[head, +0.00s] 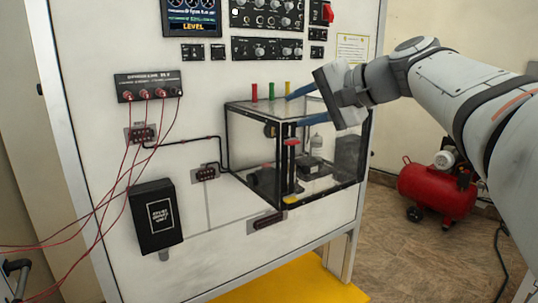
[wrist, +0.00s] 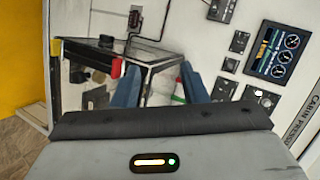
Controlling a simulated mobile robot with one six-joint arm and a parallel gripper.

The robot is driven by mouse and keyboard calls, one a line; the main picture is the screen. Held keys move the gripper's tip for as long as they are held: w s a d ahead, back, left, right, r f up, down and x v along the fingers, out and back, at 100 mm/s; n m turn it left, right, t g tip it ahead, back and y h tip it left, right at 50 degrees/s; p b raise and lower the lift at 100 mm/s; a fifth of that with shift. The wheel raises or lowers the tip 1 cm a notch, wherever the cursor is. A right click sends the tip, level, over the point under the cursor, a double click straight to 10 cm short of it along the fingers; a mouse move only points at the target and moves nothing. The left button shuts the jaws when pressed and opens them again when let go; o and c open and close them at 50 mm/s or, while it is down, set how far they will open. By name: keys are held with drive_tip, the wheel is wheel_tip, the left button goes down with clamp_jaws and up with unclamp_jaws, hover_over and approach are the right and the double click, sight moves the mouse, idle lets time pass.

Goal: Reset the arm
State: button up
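My gripper (head: 289,110) reaches in from the right in the head view, at the front upper edge of a clear box with a black frame (head: 240,108). Its two blue fingers are spread apart, with nothing seen between them. In the wrist view my gripper (wrist: 160,68) shows the same open blue fingers, with the box's frame behind them. A red-topped piece (head: 292,142) stands at the box's front, below the fingers; a red part (wrist: 116,68) shows beside the left finger in the wrist view. Whether the fingers touch the box, I cannot tell.
The white panel (head: 90,50) carries a screen (head: 191,17), switches and red cables (head: 130,172). A black unit (head: 155,215) hangs lower left. A red compressor (head: 437,188) sits on the floor at right.

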drive_tip(key=s+d+f+n+g+h, duration=0.2)
drive_tip(key=s+f, duration=0.5)
drive_tip(key=f, duration=0.4)
drive_tip(key=s+d+f+n+g+h, duration=0.1)
drive_tip(key=s+d+f+g+h, duration=0.1)
drive_tip(key=s+f, duration=0.5)
drive_tip(key=s+d+f+n+g+h+p, duration=0.1)
drive_tip(key=s+d+f+h, duration=0.3)
drive_tip(key=f, duration=1.3)
drive_tip(key=s+n+g+h, duration=0.1)
drive_tip(key=s+h, duration=0.1)
drive_tip(key=s, duration=0.1)
drive_tip(key=shift+d+f+n, duration=0.15)
drive_tip(key=shift+f+n, duration=0.1)
drive_tip(key=shift+n, duration=0.05)
drive_tip(key=shift+w, duration=0.15)
